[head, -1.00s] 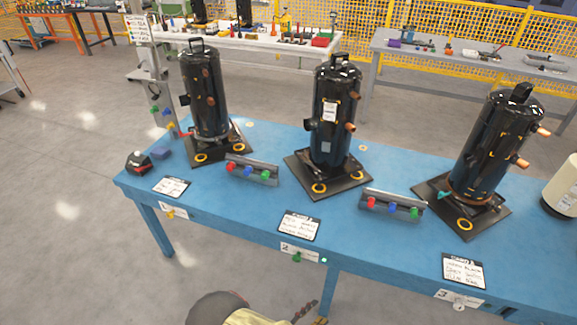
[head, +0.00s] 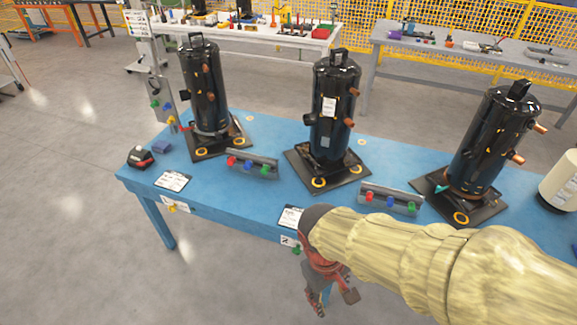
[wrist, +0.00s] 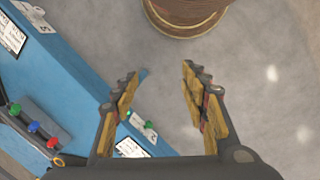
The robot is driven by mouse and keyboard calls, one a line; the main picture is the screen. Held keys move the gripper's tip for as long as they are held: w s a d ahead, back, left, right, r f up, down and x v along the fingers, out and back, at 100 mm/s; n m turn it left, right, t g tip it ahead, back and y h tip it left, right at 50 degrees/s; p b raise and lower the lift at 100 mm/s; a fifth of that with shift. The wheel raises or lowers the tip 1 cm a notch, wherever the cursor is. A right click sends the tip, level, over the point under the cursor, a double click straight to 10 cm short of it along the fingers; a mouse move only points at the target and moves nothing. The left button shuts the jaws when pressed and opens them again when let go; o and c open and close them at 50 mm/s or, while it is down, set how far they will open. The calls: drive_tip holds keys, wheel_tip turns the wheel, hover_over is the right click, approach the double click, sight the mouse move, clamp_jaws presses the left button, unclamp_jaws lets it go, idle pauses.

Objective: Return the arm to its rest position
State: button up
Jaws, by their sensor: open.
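My gripper (head: 326,292) hangs at the front edge of the blue table, pointing down, at the end of my arm in its yellowish sleeve. In the wrist view my gripper (wrist: 165,88) is open, its two fingers well apart with nothing between them. Below the fingers lie grey floor and the edge of the blue table (wrist: 75,75). The arm hides the front right part of the table in the head view.
Three black compressors stand on the blue table (head: 228,205): left (head: 204,88), middle (head: 332,105) and right (head: 492,140). Two racks with coloured caps (head: 252,165) (head: 390,199) sit between them. Floor left of the table is clear.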

drive_tip(key=d+r+m+t+y, duration=0.1)
drive_tip(key=d+r+m+t, duration=0.2)
drive_tip(key=r, duration=0.6)
drive_tip(key=d+r+m+t+p, duration=0.1)
drive_tip(key=d+r+m+t, duration=0.2)
drive_tip(key=d+r, duration=0.3)
wheel_tip(320, 180, up, 3)
drive_tip(key=shift+s+d+r+y, duration=0.15)
drive_tip(key=shift+s+y, duration=0.05)
drive_tip(key=shift+y, duration=0.2)
